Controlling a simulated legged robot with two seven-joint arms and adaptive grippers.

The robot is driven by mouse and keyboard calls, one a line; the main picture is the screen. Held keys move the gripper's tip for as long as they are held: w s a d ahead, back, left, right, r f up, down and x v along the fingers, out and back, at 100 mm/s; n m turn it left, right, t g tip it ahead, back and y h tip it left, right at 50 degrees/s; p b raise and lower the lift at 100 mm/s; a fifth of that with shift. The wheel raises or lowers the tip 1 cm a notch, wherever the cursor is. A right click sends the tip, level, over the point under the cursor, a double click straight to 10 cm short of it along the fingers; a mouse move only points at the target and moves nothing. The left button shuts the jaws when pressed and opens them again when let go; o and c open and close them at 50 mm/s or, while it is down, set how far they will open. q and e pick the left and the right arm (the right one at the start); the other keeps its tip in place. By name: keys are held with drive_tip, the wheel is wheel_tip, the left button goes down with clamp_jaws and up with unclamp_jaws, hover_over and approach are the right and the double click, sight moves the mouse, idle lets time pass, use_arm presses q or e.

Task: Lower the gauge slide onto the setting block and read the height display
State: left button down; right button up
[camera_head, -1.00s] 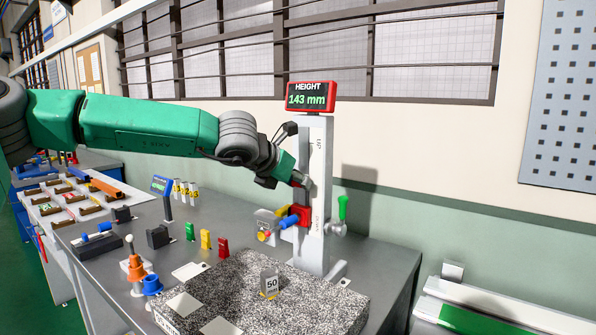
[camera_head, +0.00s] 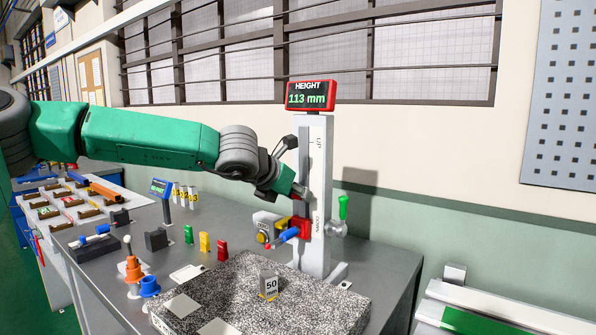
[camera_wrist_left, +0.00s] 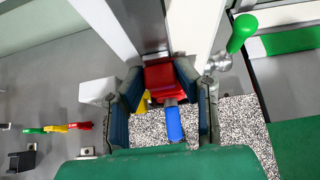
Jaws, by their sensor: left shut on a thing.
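The gauge slide (camera_head: 301,229) is a red carriage with a blue handle, on the upright grey-white column (camera_head: 317,150). Its probe side hangs clear above the setting block (camera_head: 268,284), a small grey block marked 50, which stands on the speckled granite plate (camera_head: 235,290). The height display (camera_head: 311,95) on top of the column reads 113 mm. My left gripper (camera_head: 300,191) is at the column's front. In the left wrist view its fingers flank the red slide (camera_wrist_left: 160,76) and are shut on it, with the blue handle (camera_wrist_left: 174,124) between them. My right gripper is not in view.
A green-knobbed lever (camera_head: 343,207) sticks out at the column's right. Green, yellow and red (camera_head: 222,250) pieces stand left of the plate. The granite around the setting block is mostly free.

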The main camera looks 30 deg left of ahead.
sight(297, 220)
use_arm(q)
drive_tip(key=shift+a+f+b, duration=0.1)
drive_tip(key=shift+f+b, duration=1.85)
drive_tip(key=shift+f, duration=1.1)
idle(3.3)
idle(0.6)
drive_tip(key=c, duration=1.4)
unclamp_jaws()
drive_tip(key=shift+o, duration=0.2)
drive_tip(key=shift+s+a+b, duration=0.1)
drive_tip(key=shift+s+b, duration=0.2)
drive_tip(key=shift+s, duration=1.35)
drive_tip(key=shift+s+a, duration=0.1)
drive_tip(key=shift+s, duration=1.25)
